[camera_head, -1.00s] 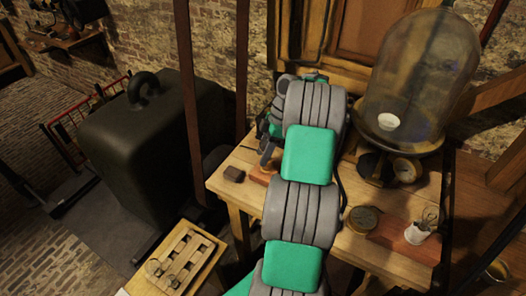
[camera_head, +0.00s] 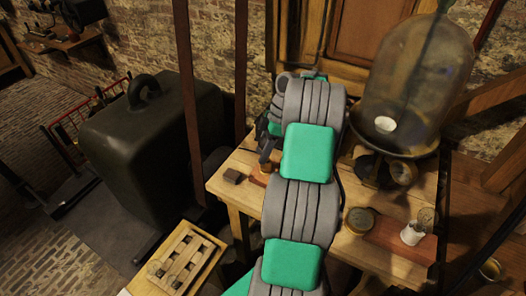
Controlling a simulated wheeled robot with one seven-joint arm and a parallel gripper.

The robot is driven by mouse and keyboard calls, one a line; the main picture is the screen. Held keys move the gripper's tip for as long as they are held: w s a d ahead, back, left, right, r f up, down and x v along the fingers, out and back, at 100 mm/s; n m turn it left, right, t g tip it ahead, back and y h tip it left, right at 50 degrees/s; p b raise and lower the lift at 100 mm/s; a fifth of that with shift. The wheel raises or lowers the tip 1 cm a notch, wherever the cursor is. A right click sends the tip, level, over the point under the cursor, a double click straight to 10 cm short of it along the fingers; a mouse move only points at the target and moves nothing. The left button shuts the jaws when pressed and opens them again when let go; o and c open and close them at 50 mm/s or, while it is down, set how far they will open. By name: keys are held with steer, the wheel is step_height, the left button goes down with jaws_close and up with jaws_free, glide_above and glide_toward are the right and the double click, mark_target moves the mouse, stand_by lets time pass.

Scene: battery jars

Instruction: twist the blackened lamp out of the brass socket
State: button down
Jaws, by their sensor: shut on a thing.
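My gripper (camera_head: 265,161) is small and partly hidden at the left end of the wooden bench, behind my grey and green arm. It points down over a reddish-brown wooden base (camera_head: 257,179). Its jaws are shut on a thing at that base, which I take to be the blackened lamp. The lamp and the brass socket are too small and too covered to make out, so I cannot tell whether the lamp is seated in the socket or clear of it.
A small dark block (camera_head: 233,176) lies left of the gripper on the bench. A glass dome (camera_head: 418,75), a round brass item (camera_head: 361,220) and a white cup (camera_head: 413,233) stand to the right. A slotted wooden tray (camera_head: 187,257) is at lower left.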

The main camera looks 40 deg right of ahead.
mark_target(262, 140)
steer(key=shift+r, duration=0.1)
step_height(262, 140, up, 5)
steer(key=p, duration=0.4)
steer(key=shift+p, duration=0.4)
